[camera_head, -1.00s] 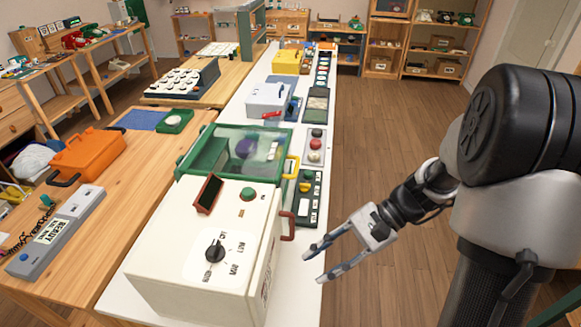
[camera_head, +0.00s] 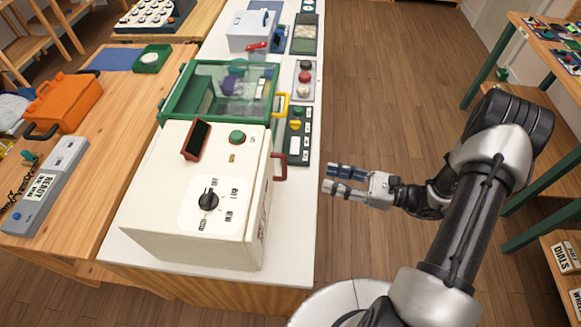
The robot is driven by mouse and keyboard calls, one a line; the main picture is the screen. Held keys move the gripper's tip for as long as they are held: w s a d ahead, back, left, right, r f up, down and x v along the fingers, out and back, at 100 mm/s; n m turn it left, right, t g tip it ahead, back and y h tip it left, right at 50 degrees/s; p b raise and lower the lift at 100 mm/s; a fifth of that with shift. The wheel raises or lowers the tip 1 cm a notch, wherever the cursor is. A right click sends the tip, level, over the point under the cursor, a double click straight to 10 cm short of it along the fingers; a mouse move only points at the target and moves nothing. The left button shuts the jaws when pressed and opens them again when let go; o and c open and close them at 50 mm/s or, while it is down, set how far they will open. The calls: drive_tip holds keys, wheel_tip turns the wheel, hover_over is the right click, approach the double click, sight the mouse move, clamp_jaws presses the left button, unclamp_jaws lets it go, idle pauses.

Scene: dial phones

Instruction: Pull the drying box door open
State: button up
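A white box (camera_head: 150,225) with a black dial (camera_head: 208,201) on top stands at the near end of the white counter; I take it for the drying box. A red handle (camera_head: 280,166) sticks out from its right side, which I see only edge-on. The door looks shut, but most of it is hidden from this angle. My gripper (camera_head: 327,179) is open and empty to the right of the red handle, past the counter edge. Its fingers point left toward the handle and are apart from it.
A green-framed clear box (camera_head: 170,98) with a yellow handle (camera_head: 284,104) stands just behind. A dark green button panel (camera_head: 299,140) lies by the counter edge. Open wooden floor (camera_head: 400,80) lies right of the counter. A wooden table with green legs (camera_head: 490,75) is far right.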

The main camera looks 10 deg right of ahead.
drive_tip(key=b+x, duration=0.2)
drive_tip(key=x, duration=1)
drive_tip(key=shift+a, duration=0.25)
drive_tip(key=shift+w, duration=0.15)
drive_tip(key=shift+c, duration=0.5)
clamp_jaws()
